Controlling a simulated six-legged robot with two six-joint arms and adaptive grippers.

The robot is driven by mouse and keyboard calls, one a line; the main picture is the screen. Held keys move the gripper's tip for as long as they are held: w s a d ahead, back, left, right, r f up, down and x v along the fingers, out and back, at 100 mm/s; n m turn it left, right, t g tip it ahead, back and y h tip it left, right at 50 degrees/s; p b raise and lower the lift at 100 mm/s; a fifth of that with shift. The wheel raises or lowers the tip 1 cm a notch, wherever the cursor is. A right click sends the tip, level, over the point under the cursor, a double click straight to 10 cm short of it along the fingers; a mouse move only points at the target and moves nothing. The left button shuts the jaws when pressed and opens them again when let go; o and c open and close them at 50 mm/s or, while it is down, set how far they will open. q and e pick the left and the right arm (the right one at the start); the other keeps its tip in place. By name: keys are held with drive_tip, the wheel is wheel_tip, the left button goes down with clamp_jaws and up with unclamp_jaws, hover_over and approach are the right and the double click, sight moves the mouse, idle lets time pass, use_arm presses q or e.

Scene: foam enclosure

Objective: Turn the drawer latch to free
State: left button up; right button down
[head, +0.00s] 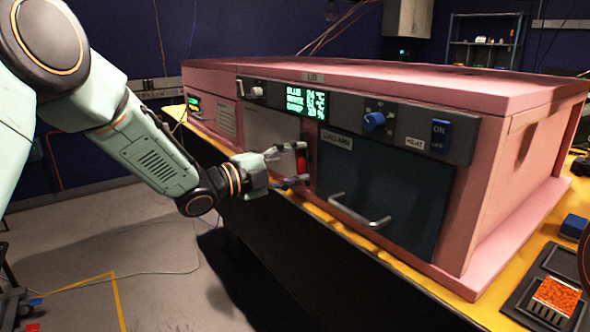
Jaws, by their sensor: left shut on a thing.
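The pink enclosure (520,190) stands on a yellow-topped bench. Its front has a dark drawer (395,185) with a metal bar handle (362,217) low on it; the drawer looks closed. A small red latch (301,158) is on a dark strip at the drawer's left edge. My left gripper (289,167) reaches in from the left and is shut on the red latch, one finger above and one below. The fingers hide part of the latch, so its exact turn is hard to tell. My right gripper is not in view.
A control strip above the drawer carries a green-lit display (306,101), a blue knob (374,121) and a blue switch (441,134). A pale grey panel (268,128) is left of the latch. A dark tray (537,299) with orange contents lies front right. Floor is open at left.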

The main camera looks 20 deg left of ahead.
use_arm(q)
drive_tip(key=shift+f+m+b, duration=0.1)
drive_tip(key=shift+m+b, duration=0.5)
drive_tip(key=shift+m, duration=0.4)
drive_tip(key=o, duration=1.2)
drive_tip(key=shift+c, duration=0.2)
drive_tip(key=shift+a, duration=0.1)
drive_tip(key=v, duration=1.1)
drive_tip(key=shift+s+a, duration=0.25)
drive_tip(key=shift+s, duration=0.1)
drive_tip(key=shift+w, duration=0.1)
